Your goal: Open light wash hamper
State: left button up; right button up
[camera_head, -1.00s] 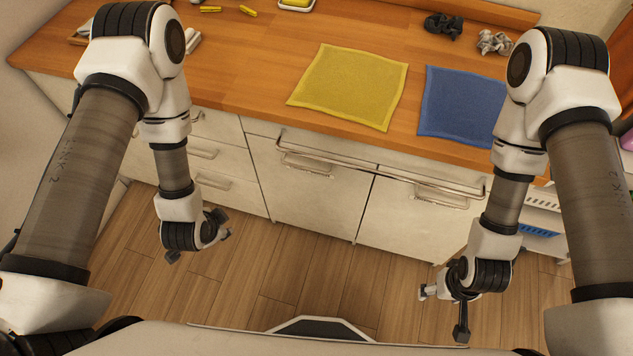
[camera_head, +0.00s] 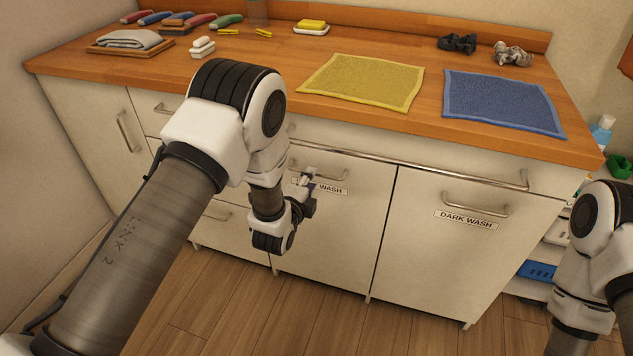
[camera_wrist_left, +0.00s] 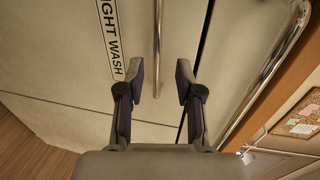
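The light wash hamper (camera_head: 335,235) is a white front panel, closed, left of the dark wash hamper. Its label is partly hidden by my gripper in the head view and reads "IGHT WASH" in the left wrist view (camera_wrist_left: 108,40). Its metal bar handle (camera_wrist_left: 157,45) lines up with the gap between my left fingers. My left gripper (camera_wrist_left: 158,80) is open with nothing gripped; it is in front of the label and handle in the head view (camera_head: 308,185). Whether the fingers touch the handle is unclear. My right gripper is out of view.
The dark wash hamper (camera_head: 450,265) is closed on the right. A long metal rail (camera_head: 410,165) runs above both hampers. The wooden counter (camera_head: 230,78) holds a yellow cloth (camera_head: 365,80), a blue cloth (camera_head: 503,100) and small items. The wood floor (camera_head: 330,325) in front is clear.

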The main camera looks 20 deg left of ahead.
pick_arm(q)
jog(key=w, duration=0.2)
jog(key=w+f, duration=0.1)
jog(key=w, duration=0.1)
jog(key=shift+w+f, duration=0.2)
jog(key=shift+w, duration=0.2)
grip_shut()
jog(key=shift+s, duration=0.15)
